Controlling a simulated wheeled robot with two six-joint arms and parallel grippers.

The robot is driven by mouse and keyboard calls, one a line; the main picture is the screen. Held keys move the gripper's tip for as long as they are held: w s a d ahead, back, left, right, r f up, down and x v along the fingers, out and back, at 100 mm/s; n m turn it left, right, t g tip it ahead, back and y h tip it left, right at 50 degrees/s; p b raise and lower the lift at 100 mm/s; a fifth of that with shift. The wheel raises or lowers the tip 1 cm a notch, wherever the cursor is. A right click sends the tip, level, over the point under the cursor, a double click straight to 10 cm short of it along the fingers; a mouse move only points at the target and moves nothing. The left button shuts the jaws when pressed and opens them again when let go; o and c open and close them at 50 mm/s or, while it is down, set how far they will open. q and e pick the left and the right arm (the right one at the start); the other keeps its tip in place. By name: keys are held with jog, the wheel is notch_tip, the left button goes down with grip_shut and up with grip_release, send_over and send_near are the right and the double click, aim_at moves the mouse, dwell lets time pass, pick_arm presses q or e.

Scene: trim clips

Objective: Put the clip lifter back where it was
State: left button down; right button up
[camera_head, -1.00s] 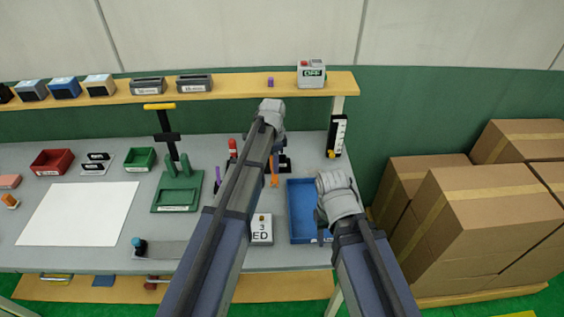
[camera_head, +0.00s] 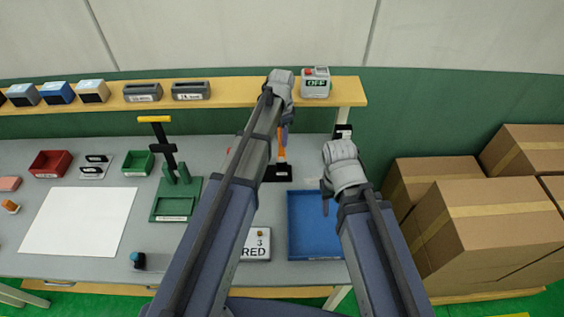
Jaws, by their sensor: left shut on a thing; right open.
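A slim orange tool (camera_head: 281,148), which I take to be the clip lifter, hangs upright below my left gripper (camera_head: 287,120). My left gripper is shut on it; the upper end and the jaws are mostly hidden by my wrist and arm. A black holder (camera_head: 278,172) with a white label is directly below the tool in the picture. I cannot tell whether the tool touches it. My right gripper (camera_head: 327,196) is open, points down above the blue tray (camera_head: 313,226), and looks empty.
A wooden shelf (camera_head: 230,94) with several bins and an OFF box (camera_head: 315,83) runs behind the bench. A green stand (camera_head: 175,197) and white sheet (camera_head: 80,220) are further left. Cardboard boxes (camera_head: 480,215) are at right.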

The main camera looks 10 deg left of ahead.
aim_at(282, 155)
pick_arm(q)
jog(key=shift+f+b, duration=4.25)
jog(key=shift+f, duration=0.4)
jog(key=shift+f, duration=0.15)
jog(key=c, duration=0.6)
grip_release()
notch_tip(282, 155, up, 12)
jog(key=p, duration=1.2)
jog(key=shift+r, duration=0.2)
jog(key=s+d+n, duration=0.2)
jog(key=s, duration=0.6)
jog(key=s+d+n, duration=0.2)
jog(key=s+d, duration=0.1)
jog(key=s, duration=0.5)
jog(key=s+d+n+y, duration=0.1)
jog(key=s+d+n, duration=0.1)
jog(key=s, duration=0.6)
jog(key=shift+s+d+n, duration=0.1)
jog(key=shift+d+n, duration=0.15)
jog(key=shift+n, duration=0.15)
